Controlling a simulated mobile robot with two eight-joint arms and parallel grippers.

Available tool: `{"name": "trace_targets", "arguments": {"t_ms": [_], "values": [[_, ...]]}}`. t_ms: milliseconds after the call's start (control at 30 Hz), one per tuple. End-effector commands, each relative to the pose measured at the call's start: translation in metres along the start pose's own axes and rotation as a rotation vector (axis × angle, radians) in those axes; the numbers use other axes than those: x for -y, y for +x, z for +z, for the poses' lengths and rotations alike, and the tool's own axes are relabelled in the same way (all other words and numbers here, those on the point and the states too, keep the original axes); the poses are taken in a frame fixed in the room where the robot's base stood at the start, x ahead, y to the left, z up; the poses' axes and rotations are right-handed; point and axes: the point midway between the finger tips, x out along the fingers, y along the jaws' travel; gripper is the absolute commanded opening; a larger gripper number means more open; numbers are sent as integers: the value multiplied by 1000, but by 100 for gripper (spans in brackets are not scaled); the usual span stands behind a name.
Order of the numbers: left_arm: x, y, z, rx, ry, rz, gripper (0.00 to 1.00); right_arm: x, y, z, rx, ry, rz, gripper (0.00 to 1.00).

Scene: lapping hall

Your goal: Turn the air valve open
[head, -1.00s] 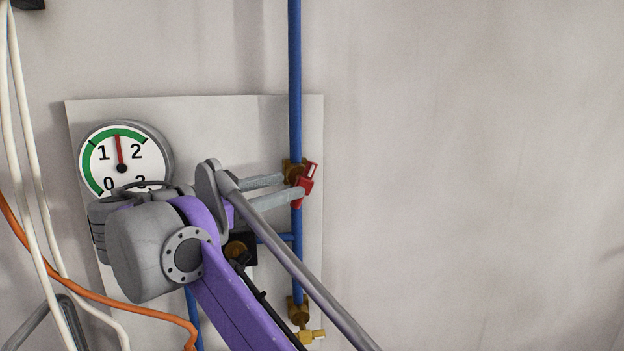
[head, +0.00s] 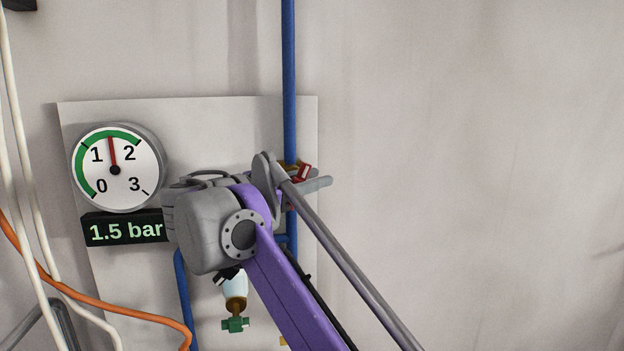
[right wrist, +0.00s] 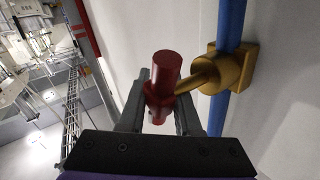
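The air valve is a brass body (right wrist: 222,74) on a blue pipe (head: 289,80), with a brass stem leading to a red handle (right wrist: 163,75). In the head view the red handle (head: 305,172) shows only in part, behind the fingers of my right gripper (head: 318,184). In the right wrist view the two grey fingers of the right gripper (right wrist: 161,108) lie on either side of the handle's lower part and look closed on it. The stem stands out across the pipe. My left gripper is not in view.
A round gauge (head: 116,168) reads near 1.5, above a black display (head: 125,228) showing 1.5 bar. A pale filter bowl (head: 235,286) with a green tap (head: 235,324) hangs below my arm. White cables and an orange cable (head: 100,301) hang at left. The wall at right is bare.

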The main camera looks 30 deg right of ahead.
Motion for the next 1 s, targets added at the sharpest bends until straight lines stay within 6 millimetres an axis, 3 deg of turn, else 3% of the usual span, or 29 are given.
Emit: {"name": "trace_targets", "arguments": {"t_ms": [33,167,467,1000], "values": [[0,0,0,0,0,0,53,0,0,0,0,0,0,21],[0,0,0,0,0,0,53,0,0,0,0,0,0,0],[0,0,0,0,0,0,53,0,0,0,-14,-10,-3,0],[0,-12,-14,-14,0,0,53,6,-4,-11,-358,-224,-80,0]]}}
